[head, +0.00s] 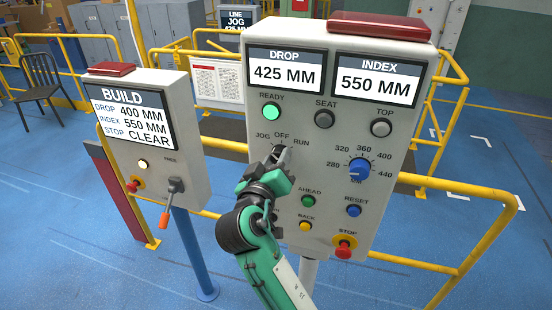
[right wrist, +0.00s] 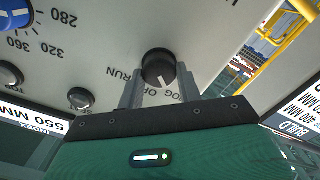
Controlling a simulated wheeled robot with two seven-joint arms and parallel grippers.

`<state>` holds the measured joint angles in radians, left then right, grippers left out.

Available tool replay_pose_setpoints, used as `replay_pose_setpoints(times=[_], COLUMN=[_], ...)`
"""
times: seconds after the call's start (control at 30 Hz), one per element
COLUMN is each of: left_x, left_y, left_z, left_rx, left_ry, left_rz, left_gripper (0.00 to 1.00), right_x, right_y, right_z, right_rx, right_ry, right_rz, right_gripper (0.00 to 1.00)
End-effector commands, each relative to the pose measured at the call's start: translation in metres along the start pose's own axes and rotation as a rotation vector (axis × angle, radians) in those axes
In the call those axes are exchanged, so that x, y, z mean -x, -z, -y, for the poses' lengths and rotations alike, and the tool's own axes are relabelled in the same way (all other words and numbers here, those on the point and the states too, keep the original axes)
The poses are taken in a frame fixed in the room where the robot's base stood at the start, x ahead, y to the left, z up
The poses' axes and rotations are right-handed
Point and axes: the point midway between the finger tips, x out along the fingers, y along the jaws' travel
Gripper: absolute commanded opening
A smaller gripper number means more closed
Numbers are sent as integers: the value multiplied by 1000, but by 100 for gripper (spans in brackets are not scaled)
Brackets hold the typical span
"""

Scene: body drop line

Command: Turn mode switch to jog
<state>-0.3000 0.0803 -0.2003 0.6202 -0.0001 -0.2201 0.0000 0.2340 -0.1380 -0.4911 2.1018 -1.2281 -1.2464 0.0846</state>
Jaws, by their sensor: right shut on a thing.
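The mode switch (right wrist: 158,68) is a round black knob on the grey control panel (head: 330,135), below the READY lamp, with JOG, OFF and RUN printed around it. In the right wrist view its white mark points down and slightly right, roughly between OFF and JOG; I cannot tell its exact position. My right gripper (head: 279,158) is at the switch, its two fingers shut on the knob's sides. In the head view the gripper hides most of the knob. The panel displays read DROP 425 MM and INDEX 550 MM. My left gripper is out of view.
A blue dial (head: 359,169), AHEAD button (head: 308,201), BACK button (head: 305,226) and red STOP button (head: 344,249) are near my right arm. A BUILD box (head: 150,135) with an orange-handled lever stands left. Yellow rails surround the panel.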

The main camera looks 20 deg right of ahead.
Motion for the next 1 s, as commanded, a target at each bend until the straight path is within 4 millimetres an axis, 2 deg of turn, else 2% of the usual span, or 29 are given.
replay_pose_setpoints(times=[0.6, 0.63, 0.7, 1.0], left_x=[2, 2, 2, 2], left_y=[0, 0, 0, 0], left_z=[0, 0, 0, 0], left_rx=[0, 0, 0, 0], left_ry=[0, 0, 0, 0], left_rz=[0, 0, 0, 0], left_gripper=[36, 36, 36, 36], right_x=[0, 0, 0, 0], right_y=[0, 0, 0, 0], right_z=[1, 1, 1, 0], right_rx=[40, 40, 40, 39], right_ry=[1, 1, 1, 1], right_rz=[0, 0, 0, 0], right_gripper=[13, 41, 55, 57])
